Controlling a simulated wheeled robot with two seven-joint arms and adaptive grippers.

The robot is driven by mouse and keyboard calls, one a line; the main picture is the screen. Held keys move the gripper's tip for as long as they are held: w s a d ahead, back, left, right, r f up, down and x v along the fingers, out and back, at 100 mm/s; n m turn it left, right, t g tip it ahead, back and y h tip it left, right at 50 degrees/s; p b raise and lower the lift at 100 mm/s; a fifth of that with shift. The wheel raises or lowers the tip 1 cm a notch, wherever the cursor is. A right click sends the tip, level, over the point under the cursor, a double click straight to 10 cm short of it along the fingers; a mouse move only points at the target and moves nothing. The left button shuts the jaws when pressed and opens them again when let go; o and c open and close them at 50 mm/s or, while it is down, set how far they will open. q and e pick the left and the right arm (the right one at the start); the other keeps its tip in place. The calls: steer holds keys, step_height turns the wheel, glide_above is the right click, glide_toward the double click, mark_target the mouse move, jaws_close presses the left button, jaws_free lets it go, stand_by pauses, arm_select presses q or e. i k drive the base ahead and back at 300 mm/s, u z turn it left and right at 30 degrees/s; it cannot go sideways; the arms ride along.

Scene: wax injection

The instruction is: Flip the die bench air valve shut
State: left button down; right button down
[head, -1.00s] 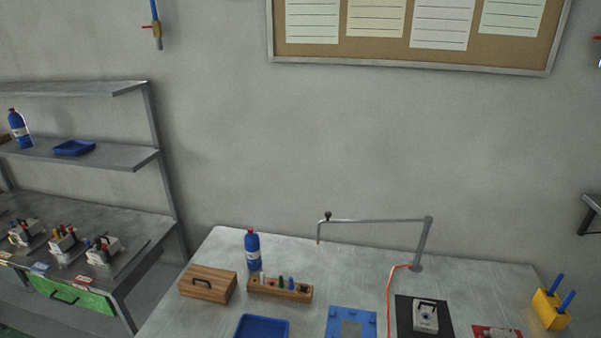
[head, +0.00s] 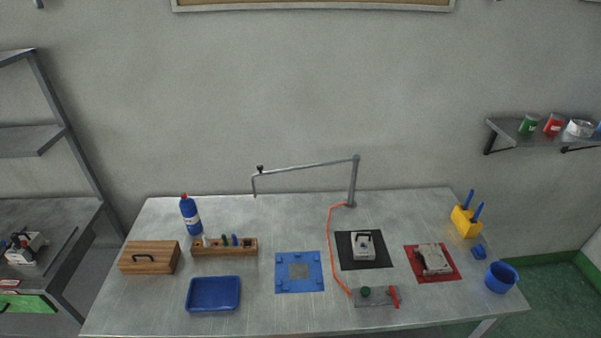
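A small grey block (head: 376,298) lies at the front of the metal bench (head: 250,315), with the orange hose (head: 334,250) running to its left end. It carries a round green knob (head: 365,291) and, at its right end, a red lever (head: 395,297). This looks like the air valve. The lever appears to lie across the block, but it is too small to tell whether it is open or shut. Neither of my grippers shows in the head view.
Behind the block are a black mat (head: 377,262) with a metal die and a red mat (head: 452,270) with a grey part. A blue fixture (head: 283,287), blue tray (head: 213,310), wooden box (head: 124,262) and blue bottle (head: 189,214) stand leftward. A blue cup (head: 502,277) stands right.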

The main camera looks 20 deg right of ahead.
mark_target(391, 290)
steer(key=z, duration=0.8)
